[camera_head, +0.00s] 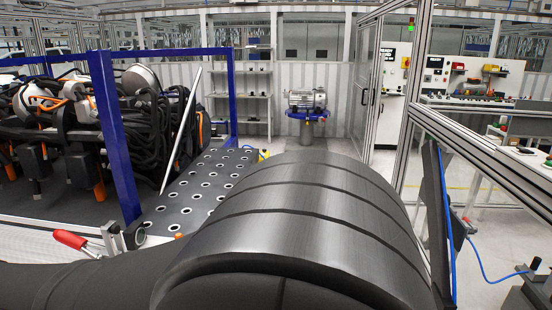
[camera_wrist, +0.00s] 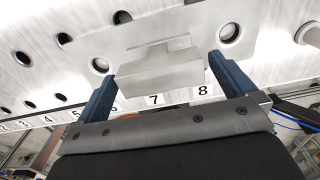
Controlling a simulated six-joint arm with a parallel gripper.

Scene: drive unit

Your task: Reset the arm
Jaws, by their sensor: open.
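My gripper (camera_wrist: 163,66) shows in the wrist view with its two blue fingers spread apart. A pale grey stepped block (camera_wrist: 160,72) shows between the fingers, against the metal plate with round holes (camera_wrist: 75,20). Whether either finger touches the block I cannot tell. Printed numbers, among them 7 and 8, run along the plate's edge near the gripper. In the head view, my own dark arm fills the lower middle, and my gripper does not show.
In the head view, a perforated metal table (camera_head: 190,197) stands left of my arm, with a blue post (camera_head: 113,140) and a red-handled clamp (camera_head: 70,240). Black cabled equipment (camera_head: 80,125) fills the left. A motor (camera_head: 307,98) stands at the back. An aluminium frame (camera_head: 460,145) rises at right.

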